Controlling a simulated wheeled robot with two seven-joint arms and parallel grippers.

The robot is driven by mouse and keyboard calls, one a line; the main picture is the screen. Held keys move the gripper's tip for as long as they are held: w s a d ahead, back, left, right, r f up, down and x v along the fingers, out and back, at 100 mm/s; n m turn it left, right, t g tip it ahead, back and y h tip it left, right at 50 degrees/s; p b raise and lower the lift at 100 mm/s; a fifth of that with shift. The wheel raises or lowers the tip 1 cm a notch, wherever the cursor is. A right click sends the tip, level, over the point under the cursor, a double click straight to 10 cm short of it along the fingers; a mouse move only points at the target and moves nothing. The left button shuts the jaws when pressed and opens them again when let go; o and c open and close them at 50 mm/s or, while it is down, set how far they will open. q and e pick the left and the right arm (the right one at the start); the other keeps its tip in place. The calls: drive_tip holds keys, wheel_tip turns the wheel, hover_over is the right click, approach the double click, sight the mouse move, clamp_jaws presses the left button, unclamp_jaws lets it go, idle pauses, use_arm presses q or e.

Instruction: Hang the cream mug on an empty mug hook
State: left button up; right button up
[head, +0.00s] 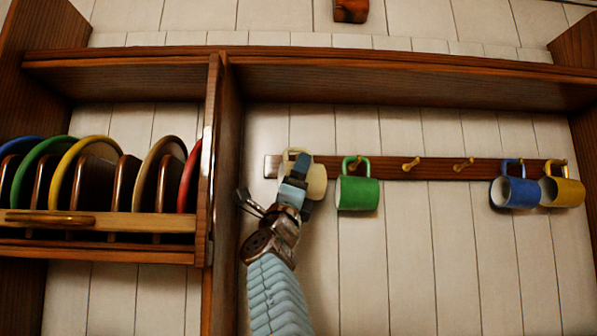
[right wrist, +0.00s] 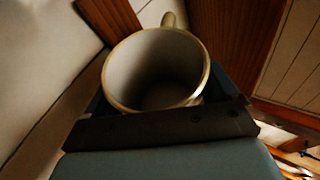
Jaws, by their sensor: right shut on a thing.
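The cream mug (head: 318,181) is at the left end of the wooden hook rail (head: 388,168) in the head view. My right gripper (head: 297,187) is shut on it from below and partly hides it. The mug's handle points up in front of the rail's left end; I cannot tell whether a hook passes through it. In the right wrist view the mug (right wrist: 157,70) sits between the jaws, its open mouth toward the camera and its handle at the top. Two bare brass hooks, one at mid-rail (head: 410,164) and one right of it (head: 463,165), show. My left gripper is out of view.
A green mug (head: 357,193) hangs just right of the cream mug. A blue mug (head: 514,192) and a yellow mug (head: 563,191) hang at the rail's right end. A wooden upright (head: 226,180) stands close left of my gripper, beside a plate rack (head: 100,222).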

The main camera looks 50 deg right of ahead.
drive_tip(key=shift+w+d+r+p, duration=0.1)
drive_tip(key=shift+w+d+p, duration=0.5)
drive_tip(key=shift+d+p, duration=0.1)
drive_tip(key=shift+w+d+f, duration=0.1)
drive_tip(key=shift+d+f, duration=0.05)
drive_tip(key=shift+f, duration=0.05)
drive_tip(key=shift+d+f+b, duration=0.1)
drive_tip(key=shift+f+b, duration=0.3)
drive_tip(key=shift+b, duration=0.1)
drive_tip(key=o, duration=0.9)
drive_tip(key=shift+o, duration=0.2)
